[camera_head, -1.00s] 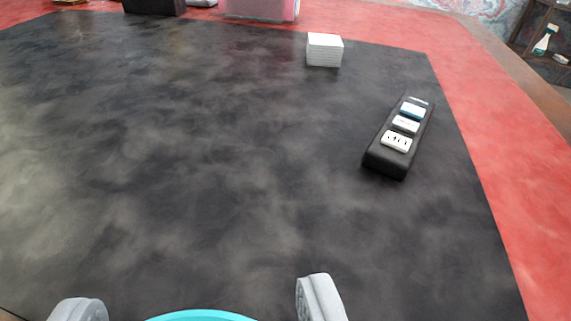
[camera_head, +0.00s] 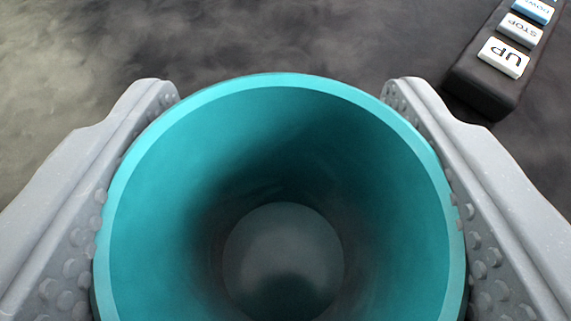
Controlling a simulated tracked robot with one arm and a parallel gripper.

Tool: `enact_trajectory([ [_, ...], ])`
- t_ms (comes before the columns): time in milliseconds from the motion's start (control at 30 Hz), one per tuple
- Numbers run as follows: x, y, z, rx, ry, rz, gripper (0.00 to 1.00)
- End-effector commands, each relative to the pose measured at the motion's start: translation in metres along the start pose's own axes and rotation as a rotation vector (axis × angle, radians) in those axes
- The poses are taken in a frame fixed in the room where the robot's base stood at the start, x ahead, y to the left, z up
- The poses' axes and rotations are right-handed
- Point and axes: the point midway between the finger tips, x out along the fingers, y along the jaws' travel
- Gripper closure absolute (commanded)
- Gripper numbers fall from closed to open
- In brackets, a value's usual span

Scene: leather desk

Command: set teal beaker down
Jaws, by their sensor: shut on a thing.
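The teal beaker (camera_head: 170,225) fills the lower middle of the view. I look down into its open mouth and see its round grey bottom inside. My gripper (camera_head: 280,95) is shut on it, with one grey studded finger against its left side and one against its right. The beaker's outer base is hidden, so I cannot tell whether it touches the desk.
A black control box (camera_head: 485,85) with UP, STOP and DOWN buttons lies at the upper right, close to the right finger. The dark, mottled leather desk surface (camera_head: 270,35) is bare at the top middle and upper left.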

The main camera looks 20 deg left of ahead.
Motion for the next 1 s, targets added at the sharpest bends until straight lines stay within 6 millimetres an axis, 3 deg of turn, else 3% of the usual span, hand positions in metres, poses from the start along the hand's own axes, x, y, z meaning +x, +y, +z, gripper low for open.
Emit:
enact_trajectory([
  [133, 0.0065, 0.0000, 0.0154, 0.000, 0.001, 0.000, 0.70],
  [533, 0.0069, -0.0005, 0.0162, 0.000, 0.000, -0.001, 0.70],
  [567, 0.0071, -0.0005, 0.0164, -0.001, 0.001, -0.001, 0.40],
  [633, 0.0069, -0.0006, 0.0161, -0.001, 0.001, -0.001, 0.21],
  [1000, 0.0047, -0.0006, 0.0140, 0.000, 0.001, -0.001, 0.21],
])
